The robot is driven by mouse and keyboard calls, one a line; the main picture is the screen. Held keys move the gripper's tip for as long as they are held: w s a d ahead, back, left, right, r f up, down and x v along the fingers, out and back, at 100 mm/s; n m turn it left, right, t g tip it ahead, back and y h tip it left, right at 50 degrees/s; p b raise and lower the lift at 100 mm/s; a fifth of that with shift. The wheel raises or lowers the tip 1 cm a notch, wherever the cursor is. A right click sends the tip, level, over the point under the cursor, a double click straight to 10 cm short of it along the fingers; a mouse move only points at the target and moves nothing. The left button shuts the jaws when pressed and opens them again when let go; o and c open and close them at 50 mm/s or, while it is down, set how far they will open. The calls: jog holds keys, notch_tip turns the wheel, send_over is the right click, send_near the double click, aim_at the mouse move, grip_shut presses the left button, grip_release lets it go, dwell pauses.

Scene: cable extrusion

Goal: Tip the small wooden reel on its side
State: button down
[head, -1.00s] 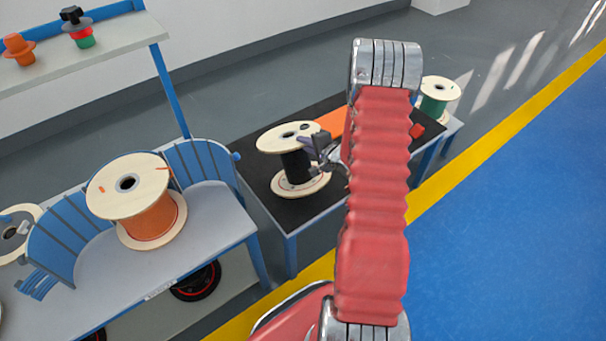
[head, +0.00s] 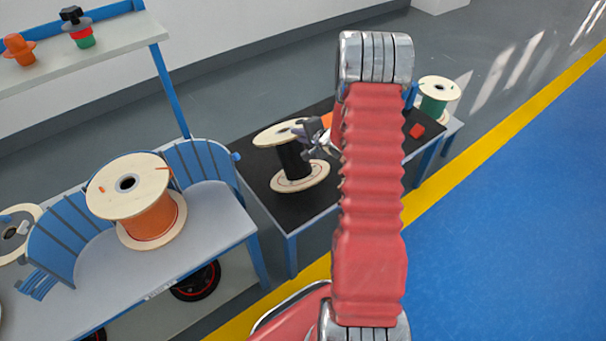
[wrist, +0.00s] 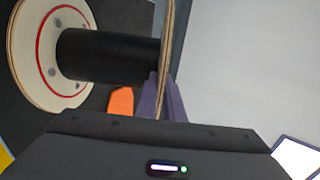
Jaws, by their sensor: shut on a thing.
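The small wooden reel (head: 292,160) with black cable stands on the black-topped table, slightly tilted in the head view, its upper flange leaning to the left. In the wrist view its black core (wrist: 105,55) and one round flange (wrist: 48,52) with a red ring show; the other flange (wrist: 167,50) is seen edge-on. My gripper (head: 316,132) is shut on the rim of the upper flange; in the wrist view the purple fingers (wrist: 165,98) pinch that edge. Part of the gripper is hidden behind my arm in the head view.
A larger reel with orange cable (head: 150,220) stands on the grey table at left, beside blue curved guards (head: 203,162). A green reel (head: 436,98) and a red piece (head: 417,131) are at right. An orange thing (wrist: 121,102) lies near the black reel.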

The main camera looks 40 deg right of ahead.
jog(key=shift+w+r+g, duration=0.2)
jog(key=shift+w, duration=0.4)
jog(key=shift+w+r+g, duration=0.2)
jog(key=shift+w, duration=0.45)
jog(key=shift+w+r+g, duration=0.2)
jog(key=shift+w, duration=0.4)
jog(key=shift+w+a+r+g, duration=0.1)
jog(key=shift+w+g, duration=0.3)
jog(key=shift+w, duration=0.55)
jog(key=shift+w+r+g, duration=0.1)
jog(key=shift+w+g, duration=0.3)
jog(key=shift+w, duration=0.55)
jog(key=shift+w+a+g, duration=0.1)
jog(key=shift+w+g, duration=0.4)
jog(key=shift+w, duration=1.5)
jog(key=shift+w+g, duration=0.1)
jog(key=shift+g, duration=0.2)
